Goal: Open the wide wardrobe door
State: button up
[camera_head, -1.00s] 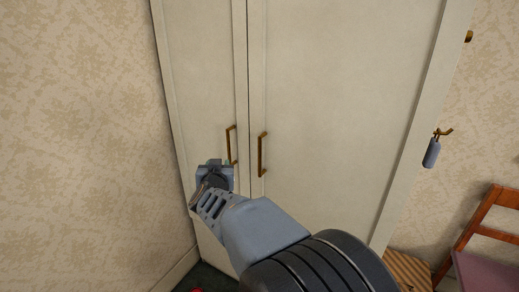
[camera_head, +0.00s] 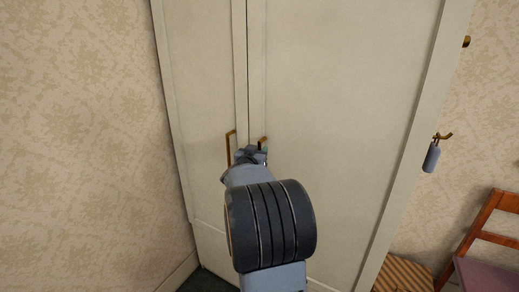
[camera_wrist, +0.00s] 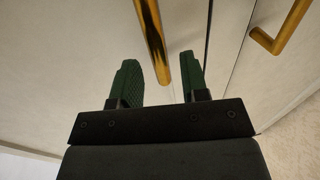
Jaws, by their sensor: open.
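The wide wardrobe door (camera_head: 340,120) is cream and looks shut, flush beside the narrow left door (camera_head: 200,90). Its brass bar handle (camera_head: 263,140) is mostly hidden behind my gripper (camera_head: 252,154) in the head view; only its top shows. In the wrist view the handle (camera_wrist: 152,38) runs down to between the two green fingers of my gripper (camera_wrist: 160,68). The fingers are apart, with a gap visible on each side of the bar. I cannot tell whether either finger touches it.
The narrow door's brass handle (camera_head: 229,148) is close on the left; it shows in the wrist view (camera_wrist: 280,35). Patterned wall (camera_head: 80,130) stands left. At right are a hook with a grey-blue hanging object (camera_head: 431,158), a striped box (camera_head: 403,272) and a wooden chair (camera_head: 485,235).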

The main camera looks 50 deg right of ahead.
jog(key=shift+x, duration=1.25)
jog(key=shift+c, duration=0.5)
grip_shut()
jog(key=shift+a, duration=0.1)
